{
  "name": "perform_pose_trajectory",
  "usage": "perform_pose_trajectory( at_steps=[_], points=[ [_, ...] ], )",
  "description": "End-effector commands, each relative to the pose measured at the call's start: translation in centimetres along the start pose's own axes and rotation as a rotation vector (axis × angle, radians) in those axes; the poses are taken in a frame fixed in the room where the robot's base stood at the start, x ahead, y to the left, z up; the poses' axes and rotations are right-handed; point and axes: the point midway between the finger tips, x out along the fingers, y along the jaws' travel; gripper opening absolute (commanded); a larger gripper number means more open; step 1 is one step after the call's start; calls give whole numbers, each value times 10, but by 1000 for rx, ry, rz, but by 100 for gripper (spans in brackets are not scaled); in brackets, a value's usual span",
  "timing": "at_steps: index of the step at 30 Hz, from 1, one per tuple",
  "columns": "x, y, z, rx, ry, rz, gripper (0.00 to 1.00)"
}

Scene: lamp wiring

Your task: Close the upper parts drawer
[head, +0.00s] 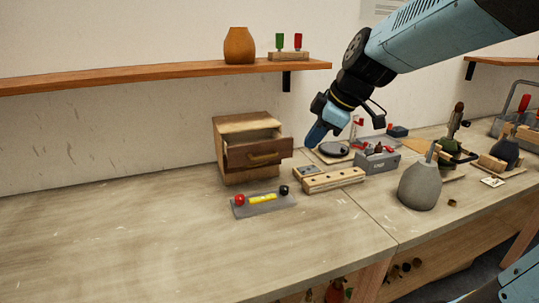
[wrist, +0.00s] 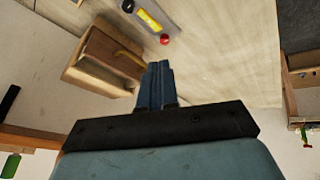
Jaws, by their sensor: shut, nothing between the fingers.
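A small wooden drawer cabinet (head: 232,124) stands on the bench against the wall.
A grey holder (head: 263,203) with a yellow piece and red and black ends lies in front of the cabinet. A wooden block with holes (head: 333,180) and a grey box (head: 378,162) stand to the right. A shelf (head: 150,75) runs above. The bench's left side is clear.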

Motion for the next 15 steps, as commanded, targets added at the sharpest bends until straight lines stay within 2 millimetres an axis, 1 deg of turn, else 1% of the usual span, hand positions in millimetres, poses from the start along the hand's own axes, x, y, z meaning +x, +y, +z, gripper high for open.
perform_pose_trajectory(
  at_steps=[1, 6, 10, 15],
  points=[
    [8, 7, -6, -67, 16, -14, 0],
    [27, 26, -23, -275, 68, -30, 0],
    [36, 34, -30, -370, 92, -33, 0],
    [43, 37, -33, -417, 103, -32, 0]
  ],
)
